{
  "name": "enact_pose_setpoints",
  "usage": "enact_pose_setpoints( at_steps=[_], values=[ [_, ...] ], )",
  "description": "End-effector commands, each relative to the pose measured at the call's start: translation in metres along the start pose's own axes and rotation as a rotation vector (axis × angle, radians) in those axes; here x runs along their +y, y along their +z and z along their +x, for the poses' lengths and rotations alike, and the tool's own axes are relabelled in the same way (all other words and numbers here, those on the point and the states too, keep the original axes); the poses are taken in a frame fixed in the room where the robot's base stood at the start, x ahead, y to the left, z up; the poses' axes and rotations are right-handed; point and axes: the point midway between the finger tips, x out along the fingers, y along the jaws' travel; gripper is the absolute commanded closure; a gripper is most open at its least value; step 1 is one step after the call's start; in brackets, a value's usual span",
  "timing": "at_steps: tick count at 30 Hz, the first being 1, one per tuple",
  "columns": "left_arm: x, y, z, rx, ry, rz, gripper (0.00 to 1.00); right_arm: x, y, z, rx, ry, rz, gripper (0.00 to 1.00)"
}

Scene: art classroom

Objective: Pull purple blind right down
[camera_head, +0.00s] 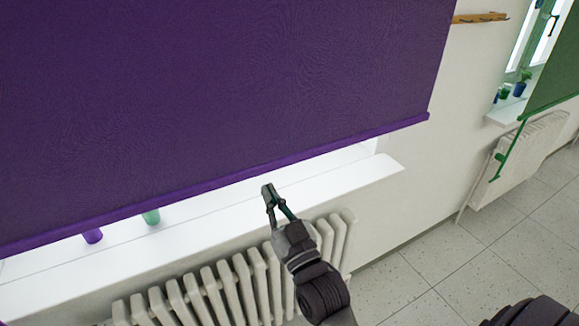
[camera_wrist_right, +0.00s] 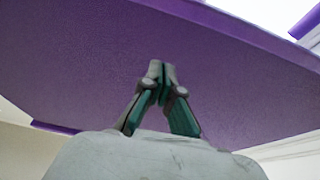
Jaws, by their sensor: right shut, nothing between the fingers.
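In the right wrist view the purple blind (camera_wrist_right: 230,80) fills much of the picture behind the shut fingers of the right gripper (camera_wrist_right: 161,70). My left gripper does not show.
The white windowsill (camera_head: 385,170) runs under the blind, with a purple cup (camera_head: 92,236) and a green cup (camera_head: 151,216) on it. A white radiator (camera_head: 240,280) stands below. A green blind (camera_head: 556,75) and another radiator (camera_head: 520,155) are at the right. Tiled floor (camera_head: 450,270) is clear.

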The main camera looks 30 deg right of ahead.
Motion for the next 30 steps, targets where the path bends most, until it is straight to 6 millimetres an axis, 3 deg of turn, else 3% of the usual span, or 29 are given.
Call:
enact_pose_setpoints(
  at_steps=[5,17,18,21,30],
  values=[
    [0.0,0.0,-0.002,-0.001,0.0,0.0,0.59,0.0,-0.003,0.017,0.007,0.001,0.0,1.0],
    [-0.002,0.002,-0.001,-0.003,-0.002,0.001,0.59,0.0,-0.003,0.102,0.007,0.0,0.001,1.0],
    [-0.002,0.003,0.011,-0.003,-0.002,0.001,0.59,0.0,0.011,0.097,0.0,0.0,0.001,1.0],
    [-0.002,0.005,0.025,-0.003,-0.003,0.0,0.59,0.0,0.025,0.091,0.001,0.0,0.001,1.0],
    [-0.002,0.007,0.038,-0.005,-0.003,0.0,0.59,0.0,0.037,0.086,0.003,-0.001,0.0,1.0]
  ],
)
